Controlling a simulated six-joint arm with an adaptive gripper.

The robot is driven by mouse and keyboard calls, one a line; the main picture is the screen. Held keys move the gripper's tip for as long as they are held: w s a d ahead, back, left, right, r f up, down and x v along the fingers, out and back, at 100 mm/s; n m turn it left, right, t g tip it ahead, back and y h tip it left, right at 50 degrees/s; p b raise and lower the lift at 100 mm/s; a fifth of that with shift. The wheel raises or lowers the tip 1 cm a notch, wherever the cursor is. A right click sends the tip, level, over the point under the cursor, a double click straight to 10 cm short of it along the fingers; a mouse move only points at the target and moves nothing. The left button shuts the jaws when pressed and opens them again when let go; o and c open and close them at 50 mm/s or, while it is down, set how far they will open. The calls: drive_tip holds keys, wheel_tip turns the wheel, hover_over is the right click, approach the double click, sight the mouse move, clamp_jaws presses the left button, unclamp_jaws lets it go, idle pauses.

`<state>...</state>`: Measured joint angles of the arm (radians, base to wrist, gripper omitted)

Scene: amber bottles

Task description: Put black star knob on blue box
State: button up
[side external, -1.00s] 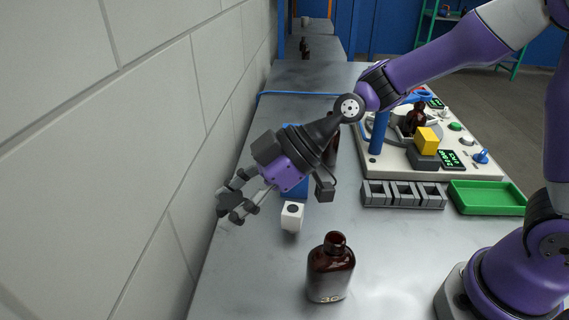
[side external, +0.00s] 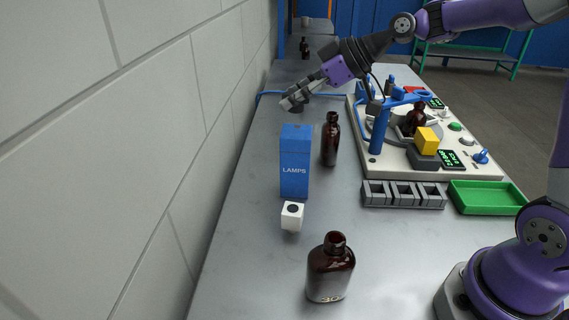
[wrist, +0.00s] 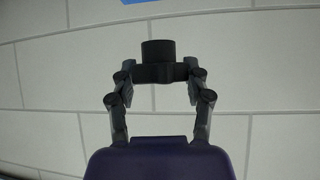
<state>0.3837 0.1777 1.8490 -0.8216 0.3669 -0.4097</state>
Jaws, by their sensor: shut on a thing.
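My gripper (wrist: 160,73) is shut on the black star knob (wrist: 158,52), which shows in the wrist view as a dark round piece between the fingertips. In the side view my gripper (side external: 290,103) is tilted down to the left, with the dark knob partly hidden at its fingers. The blue box (side external: 295,165), marked LAMPS, stands upright on the table. My gripper appears beyond and above the box, apart from it.
A brown bottle (side external: 331,140) stands right behind the box; a white cube (side external: 292,216) sits in front of it. Another bottle (side external: 331,268) stands nearer. A panel (side external: 388,160), grey rack (side external: 403,195) and green tray (side external: 487,198) are at right. A wall (side external: 120,150) runs along the left.

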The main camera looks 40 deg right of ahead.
sight(297, 131)
drive_tip(key=shift+w+d+f, duration=0.25)
drive_tip(key=shift+d+f, duration=0.05)
drive_tip(key=shift+d, duration=0.05)
drive_tip(key=shift+d+f, duration=0.1)
drive_tip(key=shift+f, duration=1.95)
drive_tip(key=shift+f, duration=0.1)
drive_tip(key=o, duration=1)
drive_tip(key=shift+o, duration=0.2)
